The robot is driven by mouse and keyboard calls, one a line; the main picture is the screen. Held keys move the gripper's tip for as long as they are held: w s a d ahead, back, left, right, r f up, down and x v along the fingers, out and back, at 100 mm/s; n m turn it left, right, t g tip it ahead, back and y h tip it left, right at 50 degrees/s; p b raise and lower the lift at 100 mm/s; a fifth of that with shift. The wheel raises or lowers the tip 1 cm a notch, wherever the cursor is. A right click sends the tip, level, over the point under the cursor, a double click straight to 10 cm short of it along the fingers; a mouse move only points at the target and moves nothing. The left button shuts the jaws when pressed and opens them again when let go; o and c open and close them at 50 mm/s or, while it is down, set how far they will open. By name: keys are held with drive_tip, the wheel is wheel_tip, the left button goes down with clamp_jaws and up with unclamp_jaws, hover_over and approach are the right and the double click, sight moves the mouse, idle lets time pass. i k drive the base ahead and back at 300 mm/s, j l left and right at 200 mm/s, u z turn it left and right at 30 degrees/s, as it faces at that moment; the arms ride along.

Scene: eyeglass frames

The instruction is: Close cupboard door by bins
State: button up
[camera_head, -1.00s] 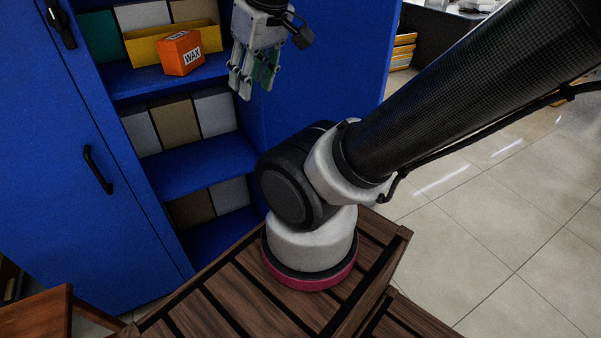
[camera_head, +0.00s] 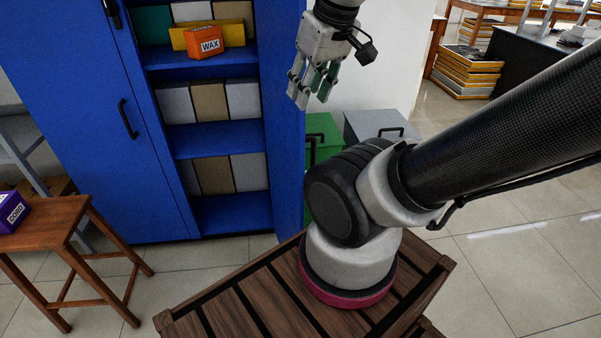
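The blue cupboard (camera_head: 90,110) stands at the left and centre. Its left door is shut, with a black handle (camera_head: 128,119). The right side is open, showing shelves. The blue panel (camera_head: 283,120) at the right of the opening is seen nearly edge-on and looks like the open right door. Beside it on the right are a green bin (camera_head: 324,130) and a grey bin (camera_head: 372,123). My gripper (camera_head: 312,97) is raised in front of the panel's right edge, fingers apart and empty. Contact with the panel cannot be told.
An orange WAX box (camera_head: 206,45) and a yellow tray (camera_head: 232,34) sit on the upper shelf. A wooden stool (camera_head: 50,228) with a purple box (camera_head: 12,213) stands at the left. Stacked yellow-edged trays (camera_head: 466,70) are at the back right. Tiled floor (camera_head: 500,270) is clear at the right.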

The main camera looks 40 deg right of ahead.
sight(277, 21)
drive_tip(key=l+u, duration=0.1)
drive_tip(key=l, duration=0.3)
drive_tip(key=k+l, duration=0.1)
drive_tip(key=l, duration=0.3)
drive_tip(key=k+l+u, duration=0.15)
drive_tip(key=l, duration=0.25)
drive_tip(key=i+l+u, duration=0.1)
drive_tip(key=l, duration=0.25)
drive_tip(key=i+l, duration=0.25)
drive_tip(key=l, duration=0.15)
drive_tip(key=i+l+u, duration=0.15)
drive_tip(key=l, duration=0.2)
drive_tip(key=k+l+z, duration=0.1)
drive_tip(key=k, duration=0.2)
drive_tip(key=k+l+z, duration=0.1)
drive_tip(key=k+l, duration=0.1)
drive_tip(key=k, duration=0.05)
